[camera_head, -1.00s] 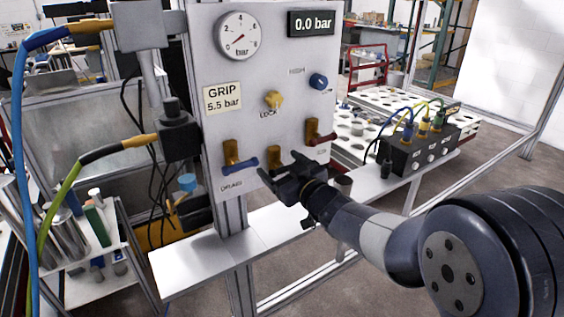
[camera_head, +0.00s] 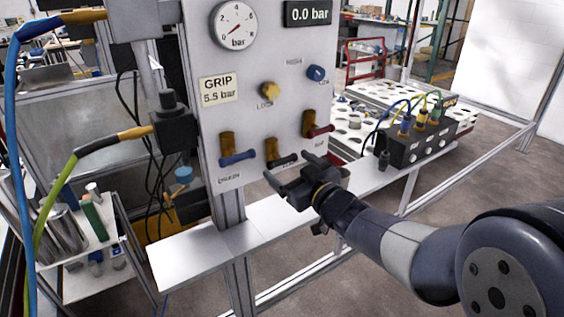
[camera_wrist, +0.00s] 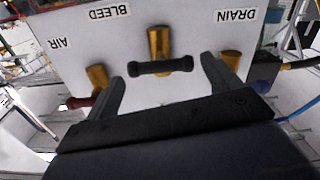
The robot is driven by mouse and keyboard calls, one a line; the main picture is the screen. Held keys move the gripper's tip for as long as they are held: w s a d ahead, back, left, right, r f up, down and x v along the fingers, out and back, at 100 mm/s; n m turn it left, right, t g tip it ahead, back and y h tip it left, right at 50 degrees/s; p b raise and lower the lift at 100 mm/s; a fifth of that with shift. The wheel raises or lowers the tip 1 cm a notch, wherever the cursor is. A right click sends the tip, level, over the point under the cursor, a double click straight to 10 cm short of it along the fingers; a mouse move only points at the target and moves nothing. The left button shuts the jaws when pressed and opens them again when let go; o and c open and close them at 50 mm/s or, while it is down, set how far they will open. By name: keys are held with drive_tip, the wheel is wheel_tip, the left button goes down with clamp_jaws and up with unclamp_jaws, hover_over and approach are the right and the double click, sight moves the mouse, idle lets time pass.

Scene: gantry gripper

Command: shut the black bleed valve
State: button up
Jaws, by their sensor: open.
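The black bleed valve handle (camera_head: 286,160) sits on a brass body in the lower middle of the grey panel, between the blue drain handle (camera_head: 238,158) and the red air handle (camera_head: 320,131). In the wrist view the black handle (camera_wrist: 160,67) lies crosswise below its brass stem, in front of the gap between my fingers. My gripper (camera_head: 287,168) is open and empty, just in front of and slightly below the black handle. The fingers appear apart from it. The wrist view shows my gripper (camera_wrist: 162,72) with one finger on each side of the handle.
The panel also carries a yellow lock knob (camera_head: 269,90), a blue knob (camera_head: 316,73), a gauge (camera_head: 236,25) and a display reading 0.0 bar (camera_head: 309,12). A shelf (camera_head: 255,238) runs below the panel. A black connector box (camera_head: 418,143) stands to the right.

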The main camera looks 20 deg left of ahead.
sight(279, 157)
drive_tip(key=v, duration=0.6)
drive_tip(key=x, duration=1.1)
drive_tip(key=shift+a+p, duration=0.1)
drive_tip(key=shift+p, duration=0.2)
drive_tip(key=shift+f+n, duration=0.15)
drive_tip(key=shift+n, duration=0.25)
drive_tip(key=shift+s+n+b, duration=0.1)
drive_tip(key=shift+n+b, duration=0.2)
drive_tip(key=shift+b, duration=0.1)
